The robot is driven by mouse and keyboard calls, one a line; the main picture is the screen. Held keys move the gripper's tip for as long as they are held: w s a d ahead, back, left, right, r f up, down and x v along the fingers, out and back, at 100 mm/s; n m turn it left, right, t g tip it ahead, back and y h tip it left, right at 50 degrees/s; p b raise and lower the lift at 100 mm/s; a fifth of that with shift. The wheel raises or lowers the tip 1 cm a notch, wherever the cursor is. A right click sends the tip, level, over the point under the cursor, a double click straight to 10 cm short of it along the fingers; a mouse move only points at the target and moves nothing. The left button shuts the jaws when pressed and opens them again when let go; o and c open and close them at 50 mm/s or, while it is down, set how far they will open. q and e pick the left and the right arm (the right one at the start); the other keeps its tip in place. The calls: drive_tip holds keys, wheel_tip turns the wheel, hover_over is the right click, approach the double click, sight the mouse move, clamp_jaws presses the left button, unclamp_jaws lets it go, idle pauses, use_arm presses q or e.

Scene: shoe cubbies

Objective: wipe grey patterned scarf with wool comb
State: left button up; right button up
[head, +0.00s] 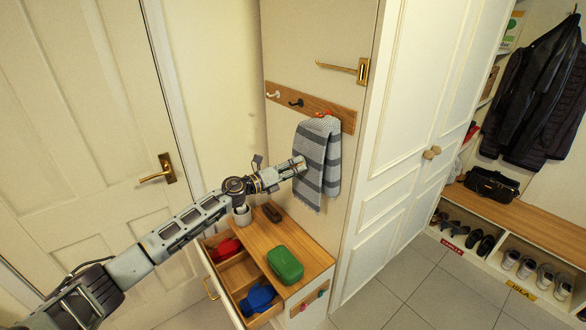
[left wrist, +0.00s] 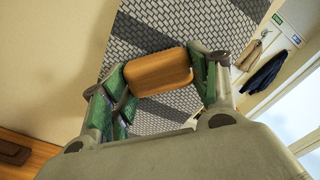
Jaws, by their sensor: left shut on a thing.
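The grey patterned scarf (head: 318,160), with darker bands, hangs from a red hook on the wooden rail. It fills much of the left wrist view behind the fingers (left wrist: 145,30). My left gripper (head: 300,164) is at the scarf's left side, about mid-height. In the left wrist view, its green-padded fingers are shut on a wooden block (left wrist: 158,72), which looks like the wool comb. The comb is right in front of the scarf; I cannot tell whether they touch. In the head view the comb is hidden. My right gripper is not in view.
Below stands a wooden-topped cabinet (head: 262,232) with a white cup (head: 242,215), a dark brush (head: 271,212) and a green case (head: 285,265). Its open drawer (head: 240,272) holds red and blue things. A brass bar (head: 340,68) juts out above the rail.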

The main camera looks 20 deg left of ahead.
use_arm(q)
drive_tip(key=shift+s+f+b, duration=0.1)
drive_tip(key=shift+f+b, duration=0.25)
drive_tip(key=shift+f, duration=0.35)
drive_tip(key=shift+a, duration=0.1)
drive_tip(key=shift+r, duration=0.2)
drive_tip(key=shift+a+r+p, duration=0.15)
drive_tip(key=shift+r+p, duration=1.7)
drive_tip(key=shift+r, duration=0.05)
drive_tip(key=shift+w, duration=0.2)
drive_tip(key=shift+f, duration=0.2)
drive_tip(key=shift+f+b, duration=1.65)
drive_tip(key=shift+f, duration=0.25)
drive_tip(key=shift+s, duration=0.15)
